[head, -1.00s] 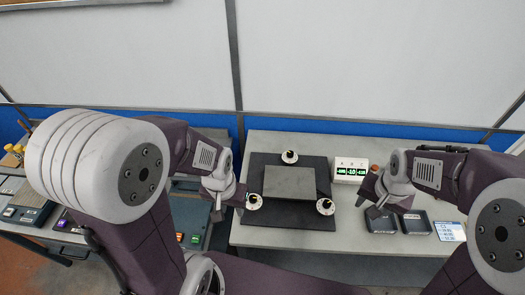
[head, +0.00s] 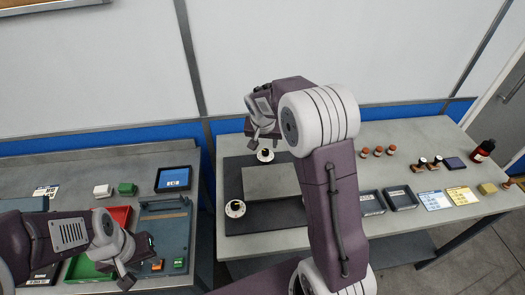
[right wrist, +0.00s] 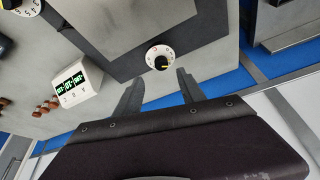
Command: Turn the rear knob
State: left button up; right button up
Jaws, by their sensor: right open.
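The rear knob (head: 265,155) is a white dial with a black centre at the back of the dark plate (head: 232,180). In the right wrist view the rear knob (right wrist: 160,58) shows a yellow mark on its black cap. My right gripper (head: 262,136) is over the back of the plate, just behind the knob in the picture. In the right wrist view its fingers (right wrist: 158,88) are apart and empty, with the knob beyond the gap between them. The left knob (head: 235,209) is clear. My left gripper (head: 134,268) is over the left bench; its jaw opening is unclear.
A grey block (head: 270,181) lies mid-plate. The readout box (right wrist: 76,80) and another knob (right wrist: 14,14) show in the right wrist view; my right arm hides that side in the head view. Black trays (head: 400,198) sit right. A red tray (head: 115,216) is on the left bench.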

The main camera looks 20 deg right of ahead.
aim_at(265, 151)
jog(key=x, duration=0.6)
jog(key=shift+w+f, duration=0.2)
jog(key=shift+f, duration=0.2)
jog(key=shift+w+d+f, duration=0.1)
jog(key=shift+f, duration=0.3)
